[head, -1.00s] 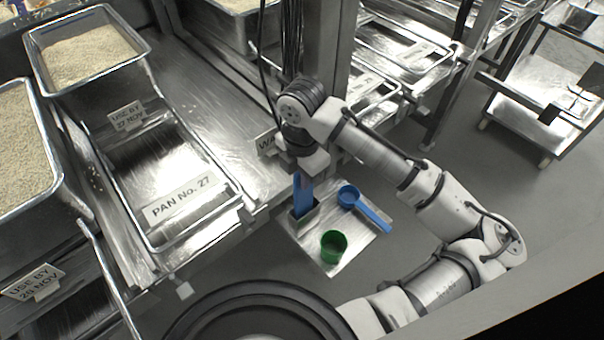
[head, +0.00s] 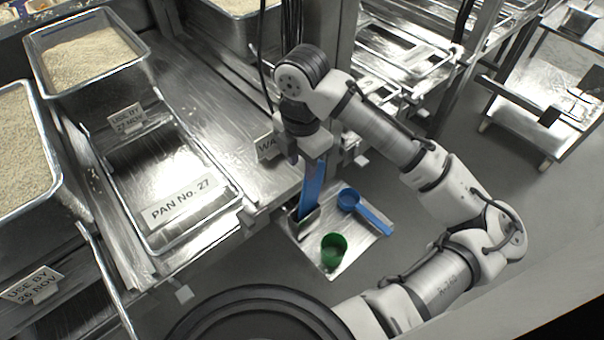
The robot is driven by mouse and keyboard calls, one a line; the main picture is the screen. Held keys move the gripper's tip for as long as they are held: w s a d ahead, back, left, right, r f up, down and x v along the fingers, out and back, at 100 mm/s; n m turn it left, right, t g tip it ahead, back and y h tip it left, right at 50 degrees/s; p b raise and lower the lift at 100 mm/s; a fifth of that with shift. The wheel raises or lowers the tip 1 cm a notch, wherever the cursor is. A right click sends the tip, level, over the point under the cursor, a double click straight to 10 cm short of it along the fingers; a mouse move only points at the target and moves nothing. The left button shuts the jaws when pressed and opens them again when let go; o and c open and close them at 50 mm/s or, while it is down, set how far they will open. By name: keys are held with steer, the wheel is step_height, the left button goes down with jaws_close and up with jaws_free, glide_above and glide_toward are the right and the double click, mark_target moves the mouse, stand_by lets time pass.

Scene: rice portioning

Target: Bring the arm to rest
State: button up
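My gripper (head: 308,153) points down over a small metal tray platform beside the counter. The handle's top meets or passes behind the gripper. I cannot tell whether the fingers touch it or how far apart they are. My arm reaches in from the lower right, bent at the elbow.
A blue scoop (head: 348,199) and a green cup (head: 333,249) rest on the platform (head: 330,270). Pan No. 27 (head: 231,196) is on the counter at left, with rice pans (head: 146,50) behind it. A post stands behind the gripper. Floor at right is clear, up to a metal cart (head: 520,125).

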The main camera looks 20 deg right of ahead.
step_height(320, 180, up, 8)
